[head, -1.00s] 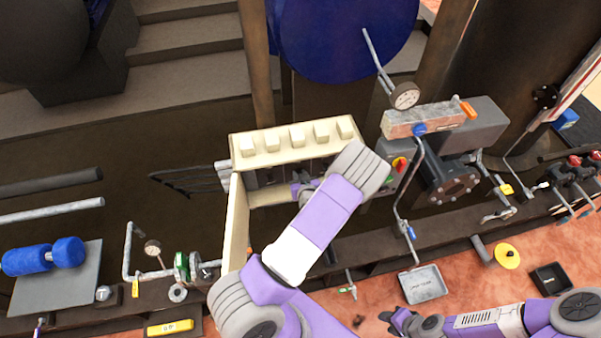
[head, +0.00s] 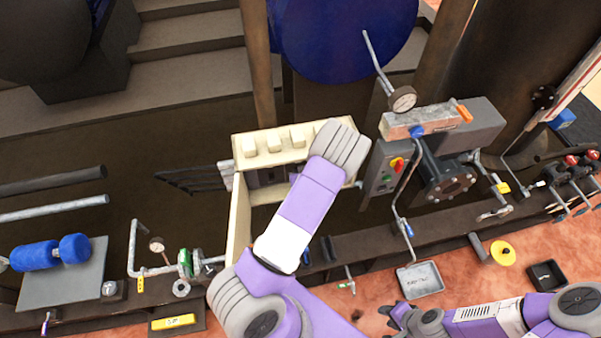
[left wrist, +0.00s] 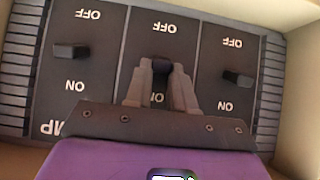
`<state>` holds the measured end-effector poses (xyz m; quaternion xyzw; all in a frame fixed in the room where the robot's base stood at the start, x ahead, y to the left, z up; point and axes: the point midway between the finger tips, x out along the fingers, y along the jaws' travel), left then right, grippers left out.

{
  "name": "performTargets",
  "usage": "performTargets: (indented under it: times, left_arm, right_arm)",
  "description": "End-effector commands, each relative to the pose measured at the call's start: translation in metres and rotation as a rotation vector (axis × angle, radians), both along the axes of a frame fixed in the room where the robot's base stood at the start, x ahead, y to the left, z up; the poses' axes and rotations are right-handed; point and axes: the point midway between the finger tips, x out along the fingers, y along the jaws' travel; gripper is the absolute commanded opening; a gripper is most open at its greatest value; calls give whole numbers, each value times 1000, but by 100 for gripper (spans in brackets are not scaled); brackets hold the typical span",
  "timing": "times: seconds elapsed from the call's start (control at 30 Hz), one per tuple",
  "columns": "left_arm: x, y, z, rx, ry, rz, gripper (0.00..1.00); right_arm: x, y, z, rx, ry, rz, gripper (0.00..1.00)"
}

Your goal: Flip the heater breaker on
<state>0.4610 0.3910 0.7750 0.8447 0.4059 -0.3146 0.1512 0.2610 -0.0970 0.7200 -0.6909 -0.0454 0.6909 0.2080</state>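The cream breaker box (head: 238,215) stands open at the centre of the head view. In the left wrist view its dark panel has three breakers, with OFF and ON printed upside down. The left lever (left wrist: 70,51) and right lever (left wrist: 238,79) stick out between their words. The middle lever (left wrist: 160,63) sits between the fingertips of my left gripper (left wrist: 161,70), which appear closed against its sides. The gripper covers the labels below, so I cannot read which is the heater. My left arm hides this gripper in the head view. My right gripper (head: 393,318) is low, away from the box; its fingers are unclear.
Pipes and a gauge (head: 157,245) are at left. A grey tray (head: 421,281) lies at lower right. The breaker box's cream side walls flank the panel closely.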

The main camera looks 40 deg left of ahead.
Motion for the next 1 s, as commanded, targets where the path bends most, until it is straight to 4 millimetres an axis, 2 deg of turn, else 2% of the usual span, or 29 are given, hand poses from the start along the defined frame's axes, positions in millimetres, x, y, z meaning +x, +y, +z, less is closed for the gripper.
performTargets:
  times: [0.03,0.17,0.5,0.8,1.0]
  left_arm:
    - [-1,-1,-1,-3,3,-1,29]
    - [-1,-1,-1,-2,2,-1,49]
    - [-2,-3,3,-1,0,-1,49]
    - [-24,-31,35,-2,0,-2,49]
    - [-34,-44,48,-2,0,0,49]
  right_arm:
    - [0,0,0,0,0,0,38]
    - [0,0,0,0,0,0,38]
    - [0,0,1,0,0,0,38]
    - [0,0,11,0,0,0,38]
    - [0,0,14,0,0,0,38]
